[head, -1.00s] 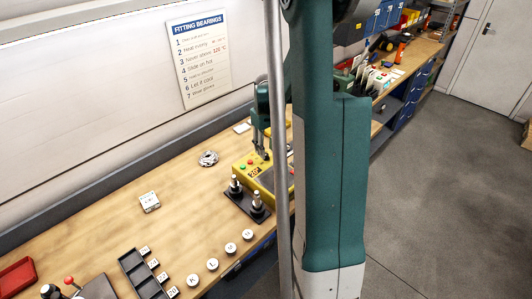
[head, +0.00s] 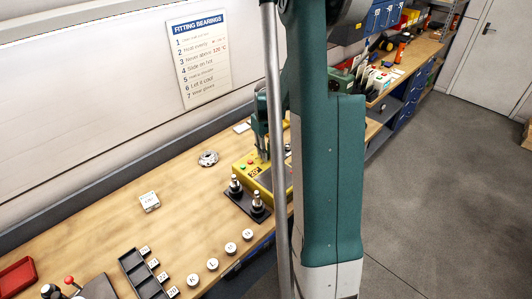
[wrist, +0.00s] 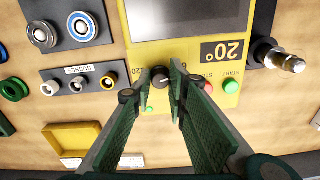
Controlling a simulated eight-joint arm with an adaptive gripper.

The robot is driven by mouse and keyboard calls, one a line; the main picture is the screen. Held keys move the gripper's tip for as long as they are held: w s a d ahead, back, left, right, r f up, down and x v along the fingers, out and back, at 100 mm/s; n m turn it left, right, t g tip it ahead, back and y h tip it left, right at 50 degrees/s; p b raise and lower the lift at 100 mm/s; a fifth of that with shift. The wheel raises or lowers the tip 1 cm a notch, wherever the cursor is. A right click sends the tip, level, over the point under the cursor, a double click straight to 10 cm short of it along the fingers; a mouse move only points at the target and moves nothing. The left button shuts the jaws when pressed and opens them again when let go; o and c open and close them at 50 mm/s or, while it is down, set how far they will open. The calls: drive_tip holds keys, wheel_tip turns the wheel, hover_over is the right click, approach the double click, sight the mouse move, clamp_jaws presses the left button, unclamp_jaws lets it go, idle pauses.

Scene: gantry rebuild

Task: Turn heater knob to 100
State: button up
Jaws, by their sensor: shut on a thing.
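The yellow heater (wrist: 145,58) fills the upper middle of the wrist view, with a dark screen and a label reading 20°. Its small black knob (wrist: 160,73) sits on the front panel, left of a red stop button (wrist: 204,87) and a green start button (wrist: 232,87). My gripper (wrist: 163,78) is shut on the knob, one green finger on each side. The fingers hide part of the panel and its scale. In the head view the heater (head: 243,168) stands on the bench, partly behind my arm, with my gripper (head: 261,150) over it.
In the wrist view, a holder with rings (wrist: 104,40) and a bushes plate (wrist: 96,68) lie left of the heater. A metal shaft (wrist: 290,64) points out at right. A yellow tray (wrist: 56,130) lies lower left. In the head view the bench middle (head: 110,205) is mostly clear.

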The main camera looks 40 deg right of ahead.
drive_tip(key=shift+m+b, duration=0.35)
drive_tip(key=shift+m, duration=0.05)
drive_tip(key=shift+f+m+b, duration=0.1)
drive_tip(key=shift+m+b, duration=0.5)
drive_tip(key=shift+m, duration=0.3)
drive_tip(key=m+b, duration=0.2)
drive_tip(key=m, duration=0.2)
drive_tip(key=m+b, duration=0.1)
drive_tip(key=m, duration=0.3)
drive_tip(key=shift+b, duration=0.4)
drive_tip(key=m+b, duration=0.1)
drive_tip(key=m, duration=0.2)
drive_tip(key=shift+m, duration=0.3)
drive_tip(key=m+b, duration=0.1)
drive_tip(key=m, duration=0.6)
drive_tip(key=shift+b, duration=0.4)
drive_tip(key=m+b, duration=0.1)
drive_tip(key=m, duration=0.5)
drive_tip(key=shift+m, duration=0.4)
